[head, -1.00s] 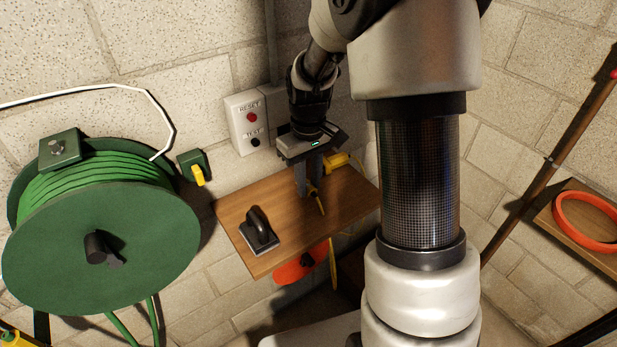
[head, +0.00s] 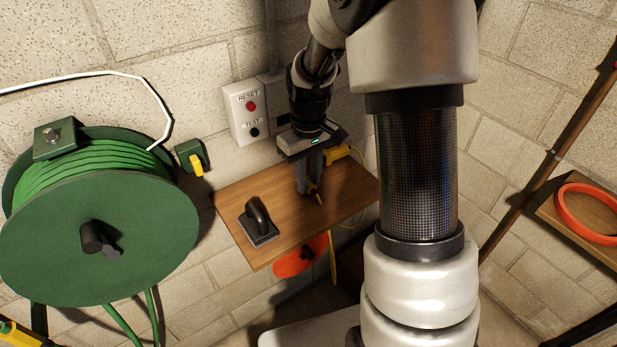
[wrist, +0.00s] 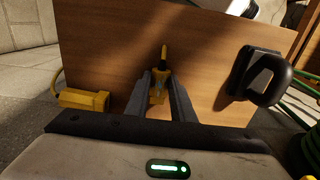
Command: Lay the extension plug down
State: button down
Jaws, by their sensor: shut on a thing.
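My gripper (head: 308,190) points down over the brown wooden shelf (head: 285,240). Its two dark fingers are shut on a small yellow-and-black piece, which I take to be the extension plug (wrist: 157,86). A second yellow connector (wrist: 84,100) with a yellow cord lies at the left in the wrist view, and behind my gripper in the head view (head: 338,153).
A black-handled block (head: 259,224) stands on the shelf's left part. A green cable reel (head: 100,235) is at left, a green box with a yellow part (head: 194,158) beside it. A reset/test box (head: 246,112) is on the wall. An orange disc (head: 300,258) shows below the shelf.

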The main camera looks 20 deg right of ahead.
jog(key=shift+f, duration=0.3)
jog(key=c, duration=1.4)
grip_release()
jog(key=shift+c, duration=0.2)
notch_tip(320, 180, up, 17)
jog(key=p, duration=0.2)
jog(key=shift+r, duration=0.2)
jog(key=s+a+r+m+t+p, duration=0.1)
jog(key=s+r+t+p, duration=0.1)
jog(key=s+r+p, duration=0.3)
jog(key=s+a+r+m+t+p, duration=0.1)
jog(key=s+r+p, duration=0.4)
jog(key=s+r, duration=0.6)
jog(key=s+m+t, duration=0.1)
jog(key=s+t, duration=0.1)
jog(key=s, duration=0.2)
jog(key=shift+a+r+m+t+p, duration=0.3)
jog(key=shift+a+p, duration=0.05)
